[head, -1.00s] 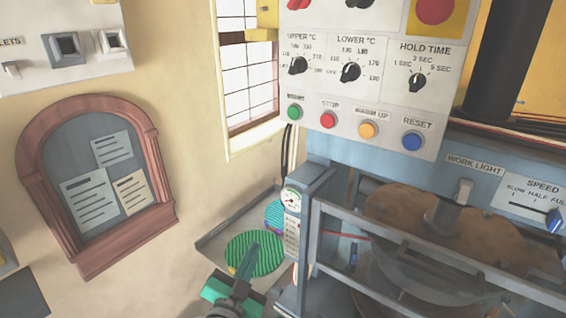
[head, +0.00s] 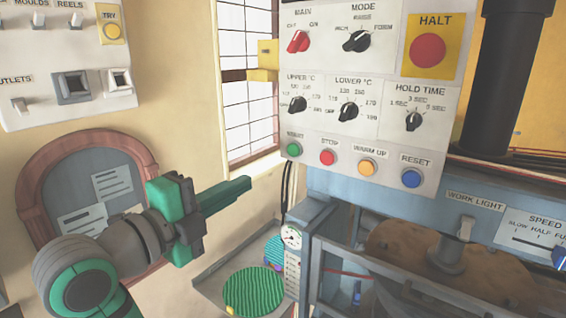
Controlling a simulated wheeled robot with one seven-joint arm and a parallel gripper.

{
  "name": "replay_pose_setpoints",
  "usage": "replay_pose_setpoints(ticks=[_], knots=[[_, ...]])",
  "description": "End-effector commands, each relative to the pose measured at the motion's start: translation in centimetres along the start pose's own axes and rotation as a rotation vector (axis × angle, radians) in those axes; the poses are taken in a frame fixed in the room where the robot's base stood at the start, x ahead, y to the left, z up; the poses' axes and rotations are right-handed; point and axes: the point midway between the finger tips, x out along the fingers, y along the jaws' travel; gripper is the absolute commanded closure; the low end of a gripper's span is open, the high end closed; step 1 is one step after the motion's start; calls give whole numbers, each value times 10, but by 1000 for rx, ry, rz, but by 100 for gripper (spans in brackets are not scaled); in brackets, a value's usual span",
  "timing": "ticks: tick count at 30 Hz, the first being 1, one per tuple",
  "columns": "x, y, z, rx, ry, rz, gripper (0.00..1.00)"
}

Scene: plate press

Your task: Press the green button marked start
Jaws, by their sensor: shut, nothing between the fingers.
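The green start button (head: 293,150) is at the left end of the bottom row on the white control panel (head: 330,125). Its label above is small and partly blurred. The red stop button (head: 327,157) is just to its right. My gripper (head: 248,183) is shut and empty, below and left of the green button in the picture, with its fingers pointing right. It appears apart from the panel. Nothing covers the green button.
The yellow warm up button (head: 366,166) and blue reset button (head: 411,178) continue the row. A red halt button (head: 427,50) and several knobs sit above. A wooden-framed notice board (head: 60,155) is behind my arm. A green ribbed disc (head: 253,292) lies on a tray below.

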Motion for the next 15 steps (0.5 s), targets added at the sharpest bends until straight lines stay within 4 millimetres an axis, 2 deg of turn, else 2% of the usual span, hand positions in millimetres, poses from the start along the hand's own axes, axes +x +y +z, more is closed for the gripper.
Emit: replay_pose_setpoints(ticks=[10,15], knots=[[0,-2,0,7,2,2,100],[9,-1,-1,6,3,2,100]])
